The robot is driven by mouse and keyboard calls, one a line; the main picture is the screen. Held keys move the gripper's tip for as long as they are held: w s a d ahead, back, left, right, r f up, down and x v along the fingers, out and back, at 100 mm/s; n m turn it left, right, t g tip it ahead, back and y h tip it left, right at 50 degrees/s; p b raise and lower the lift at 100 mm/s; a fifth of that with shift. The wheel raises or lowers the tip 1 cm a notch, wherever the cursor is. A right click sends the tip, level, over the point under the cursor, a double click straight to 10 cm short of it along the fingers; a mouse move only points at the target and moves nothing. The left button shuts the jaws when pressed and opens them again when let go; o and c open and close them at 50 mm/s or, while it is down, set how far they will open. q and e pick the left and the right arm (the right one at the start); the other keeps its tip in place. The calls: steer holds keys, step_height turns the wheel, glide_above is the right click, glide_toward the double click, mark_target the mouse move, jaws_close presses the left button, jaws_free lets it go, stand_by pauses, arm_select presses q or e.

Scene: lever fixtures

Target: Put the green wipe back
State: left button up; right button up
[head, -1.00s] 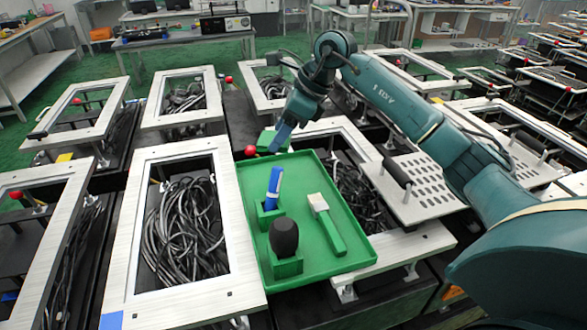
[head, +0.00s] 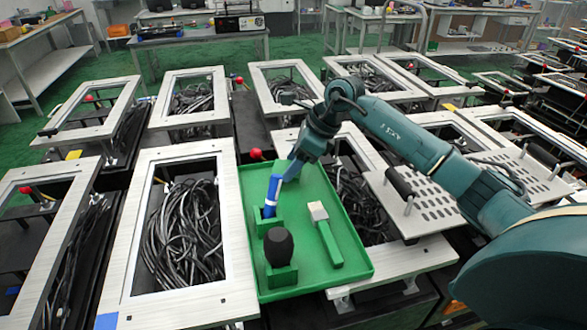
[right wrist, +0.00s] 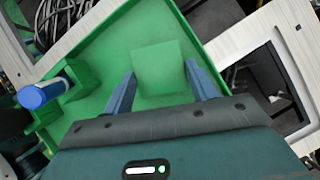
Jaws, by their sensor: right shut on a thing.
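The green wipe is a green block that shows between the blue fingers of my right gripper in the right wrist view (right wrist: 160,68). My right gripper (head: 290,172) is shut on it over the far part of the green tray (head: 302,275). From these views I cannot tell whether the wipe touches the tray floor. My left gripper is not in view.
In the tray a blue-and-white marker (head: 273,188) stands in a green holder, left of my gripper. A black rounded piece (head: 278,247) in a green holder and a green-handled brush (head: 326,236) are nearer. Framed panels with cables (head: 185,235) surround the tray.

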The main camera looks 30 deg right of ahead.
steer(key=shift+f, duration=1.3)
steer(key=shift+f, duration=0.2)
steer(key=o, duration=1)
steer(key=shift+r, duration=0.1)
steer(key=b+v, duration=0.1)
steer(key=v, duration=1.1)
steer(key=shift+r, duration=0.15)
